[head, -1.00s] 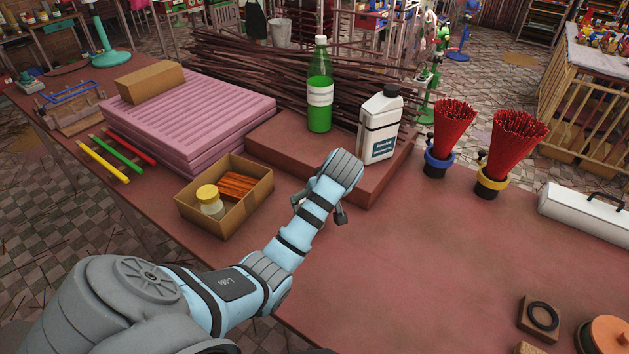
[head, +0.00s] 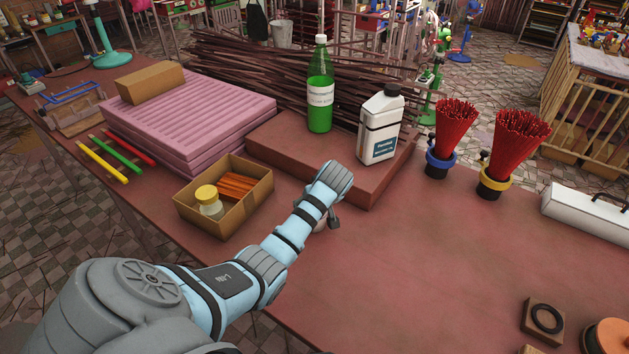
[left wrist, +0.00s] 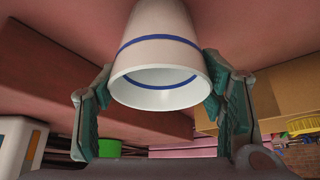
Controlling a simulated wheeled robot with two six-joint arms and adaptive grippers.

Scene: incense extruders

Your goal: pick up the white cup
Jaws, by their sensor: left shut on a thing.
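The white cup (left wrist: 160,48) with blue bands fills the upper middle of the left wrist view, its open rim toward the camera. My left gripper (left wrist: 157,78) is shut on it, with one finger against each side. In the head view my left gripper (head: 334,222) is low over the table, in front of the raised reddish slab. The cup is hidden there behind my wrist, and I cannot tell whether it touches the table. My right gripper is in neither view.
A cardboard box (head: 243,217) with a jar and orange sticks stands left of my gripper. A green bottle (head: 320,93) and a white jug (head: 379,130) stand on the slab (head: 290,150). Red incense bundles (head: 455,124) stand to the right. The front right table is mostly clear.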

